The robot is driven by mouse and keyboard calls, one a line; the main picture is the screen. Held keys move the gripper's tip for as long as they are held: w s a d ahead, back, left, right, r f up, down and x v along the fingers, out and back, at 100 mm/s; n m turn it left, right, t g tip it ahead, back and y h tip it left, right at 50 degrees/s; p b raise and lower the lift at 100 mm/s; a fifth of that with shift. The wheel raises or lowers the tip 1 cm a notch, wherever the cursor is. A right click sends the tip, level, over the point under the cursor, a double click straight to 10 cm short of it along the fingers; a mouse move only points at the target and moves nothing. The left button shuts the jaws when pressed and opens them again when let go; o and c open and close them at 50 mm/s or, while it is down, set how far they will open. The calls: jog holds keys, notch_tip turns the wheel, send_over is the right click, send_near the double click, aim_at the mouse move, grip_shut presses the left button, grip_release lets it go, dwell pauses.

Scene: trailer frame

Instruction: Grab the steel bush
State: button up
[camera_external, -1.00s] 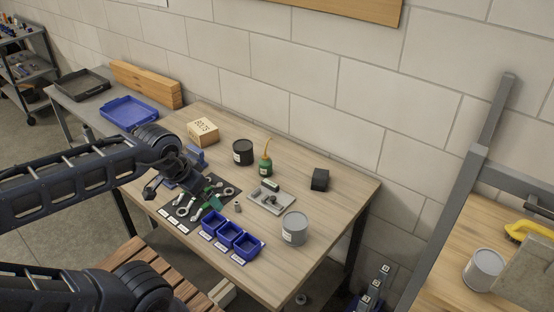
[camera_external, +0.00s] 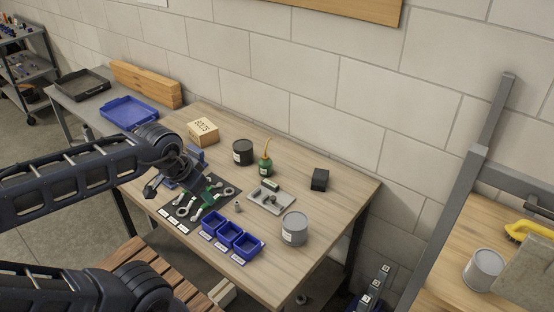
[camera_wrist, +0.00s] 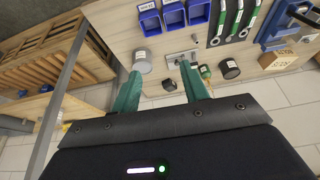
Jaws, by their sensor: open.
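A small grey metal cylinder (camera_external: 238,207), which looks like the steel bush, stands on the wooden workbench (camera_external: 325,215) between the blue bins and the grey plate. It also shows as a small grey spot in the wrist view (camera_wrist: 194,38). My gripper (camera_external: 210,196) has green fingers and hangs over the dark tool mat, to the left of the bush and apart from it. In the wrist view my gripper (camera_wrist: 160,70) is open, with nothing between its fingers.
Blue bins (camera_external: 229,234) line the front edge. A grey plate with parts (camera_external: 283,205), a green oil can (camera_external: 265,167), a dark tin (camera_external: 243,152), a grey tin (camera_external: 294,229) and a black block (camera_external: 320,180) stand around. Wrenches lie on the mat (camera_external: 222,184).

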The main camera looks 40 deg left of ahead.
jog(key=w+a+f+m+g, duration=0.1)
jog(key=w+a+f+m, duration=0.1)
jog(key=w+m, duration=0.35)
jog(key=m+g, duration=0.4)
jog(key=m, duration=0.7)
send_over(237, 202)
notch_tip(237, 202, down, 18)
jog(key=shift+f, duration=5.25)
grip_shut()
